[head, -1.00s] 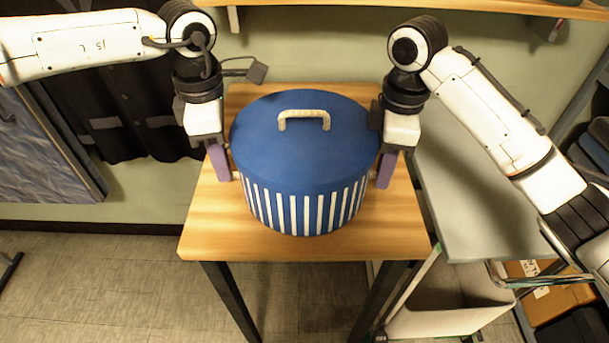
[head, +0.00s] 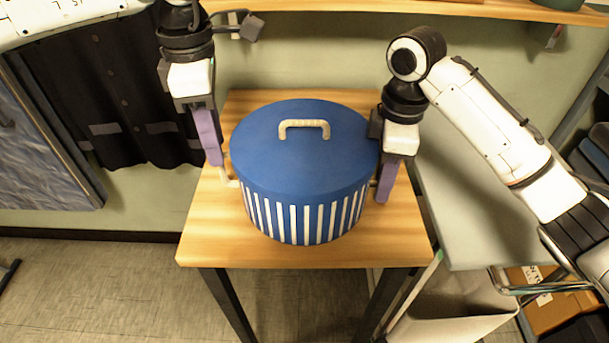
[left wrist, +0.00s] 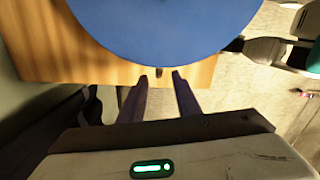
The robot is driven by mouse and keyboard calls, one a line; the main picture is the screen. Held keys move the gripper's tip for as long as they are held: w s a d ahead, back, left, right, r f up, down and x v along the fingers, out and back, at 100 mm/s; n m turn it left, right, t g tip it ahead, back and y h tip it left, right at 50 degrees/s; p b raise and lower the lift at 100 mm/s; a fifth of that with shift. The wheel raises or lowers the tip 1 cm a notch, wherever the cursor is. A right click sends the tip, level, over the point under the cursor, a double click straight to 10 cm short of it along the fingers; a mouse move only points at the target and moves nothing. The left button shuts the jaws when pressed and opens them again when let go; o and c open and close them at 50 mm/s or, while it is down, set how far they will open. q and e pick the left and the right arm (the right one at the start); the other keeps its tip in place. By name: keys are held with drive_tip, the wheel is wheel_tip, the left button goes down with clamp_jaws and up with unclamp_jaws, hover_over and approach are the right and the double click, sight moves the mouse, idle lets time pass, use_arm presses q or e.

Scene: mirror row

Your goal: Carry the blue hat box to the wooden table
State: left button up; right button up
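The blue hat box (head: 300,165), with white stripes low on its side and a pale handle on its lid, stands upright on the wooden table (head: 220,240). Its blue lid also shows in the left wrist view (left wrist: 165,25). My left gripper (head: 212,160) is beside the box's left side, raised and clear of the pale side handle (head: 227,178).
A wooden shelf (head: 400,14) runs along the wall above the table. A grey-green surface (head: 470,220) and a pale bin (head: 450,315) stand to the right. A dark jacket (head: 120,110) hangs on the left. Floor (head: 100,290) is clear at front left.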

use_arm(q)
wheel_tip(320, 180, up, 4)
drive_tip(key=shift+r, duration=0.3)
use_arm(e)
drive_tip(key=shift+r, duration=0.3)
wheel_tip(320, 180, up, 11)
drive_tip(key=shift+r, duration=0.2)
use_arm(q)
drive_tip(key=shift+r, duration=0.2)
drive_tip(key=shift+c, duration=0.3)
use_arm(e)
drive_tip(key=shift+r, duration=0.15)
